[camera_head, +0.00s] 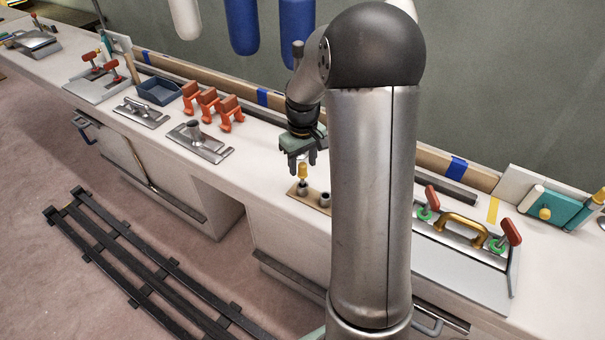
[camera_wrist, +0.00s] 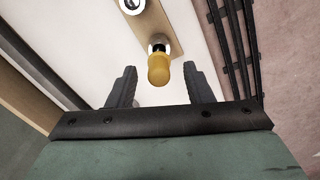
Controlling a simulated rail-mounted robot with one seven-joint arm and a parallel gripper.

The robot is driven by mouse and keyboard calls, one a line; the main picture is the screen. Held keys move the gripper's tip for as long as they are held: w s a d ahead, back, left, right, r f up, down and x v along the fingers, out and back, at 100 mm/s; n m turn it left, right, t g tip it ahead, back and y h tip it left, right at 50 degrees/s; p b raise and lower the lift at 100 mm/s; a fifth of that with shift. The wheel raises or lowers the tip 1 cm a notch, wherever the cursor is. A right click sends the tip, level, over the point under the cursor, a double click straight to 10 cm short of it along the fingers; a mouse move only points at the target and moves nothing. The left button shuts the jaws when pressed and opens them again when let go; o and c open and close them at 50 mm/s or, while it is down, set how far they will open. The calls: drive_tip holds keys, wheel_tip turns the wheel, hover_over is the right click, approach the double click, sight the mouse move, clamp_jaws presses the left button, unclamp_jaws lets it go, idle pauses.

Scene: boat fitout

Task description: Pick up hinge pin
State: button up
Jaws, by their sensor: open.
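The hinge pin (camera_head: 303,172) has a yellow head and stands upright in one of two grey round sockets on a tan board (camera_head: 318,206) on the counter. In the wrist view the yellow head of the pin (camera_wrist: 159,70) lies between and slightly beyond the fingertips. My gripper (camera_head: 298,163) is just above the pin, pointing down, and its jaws are open. In the wrist view both dark fingers (camera_wrist: 158,80) stand apart on either side of the pin, with gaps to it. The other socket (camera_wrist: 132,4) is empty.
Orange clamps (camera_head: 208,104), a grey plate with a post (camera_head: 200,141) and a blue bin (camera_head: 159,91) stand left along the counter. A panel with a brass handle (camera_head: 462,228) and red-handled latches lies right. A wall runs behind. My arm hides part of the counter.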

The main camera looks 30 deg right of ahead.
sight(302, 175)
drive_tip(key=shift+w+f, duration=0.2)
drive_tip(key=shift+f, duration=2.55)
drive_tip(key=c, duration=1)
